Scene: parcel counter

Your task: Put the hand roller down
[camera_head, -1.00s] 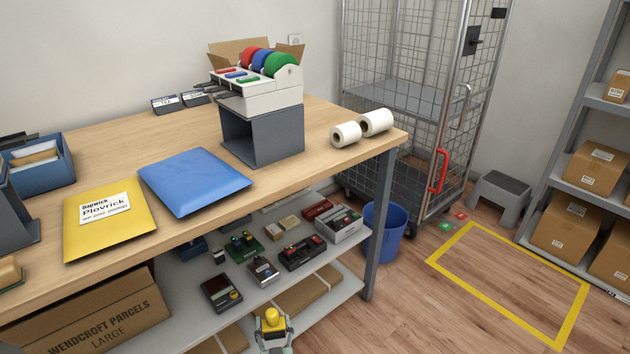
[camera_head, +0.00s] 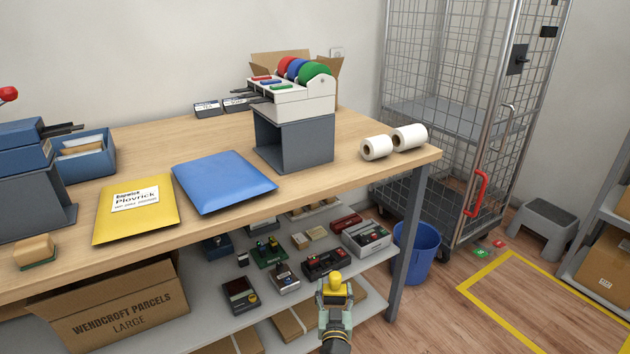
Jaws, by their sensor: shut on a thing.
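My gripper (camera_head: 337,302) shows low in the picture, right of the middle, in front of the lower shelf. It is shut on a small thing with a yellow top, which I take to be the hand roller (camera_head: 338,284). Its lower part is hidden by the gripper, so I cannot see the roller itself. The gripper is in the open room in front of the bench, apart from the wooden worktop (camera_head: 215,140).
On the worktop lie a yellow mailer (camera_head: 137,222), a blue mailer (camera_head: 222,184), a tape dispenser (camera_head: 290,98) on a grey stand (camera_head: 300,145) and white rolls (camera_head: 377,148). A tan block (camera_head: 34,248) sits at the left front edge. Small devices crowd the shelf. Bare worktop shows between these things.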

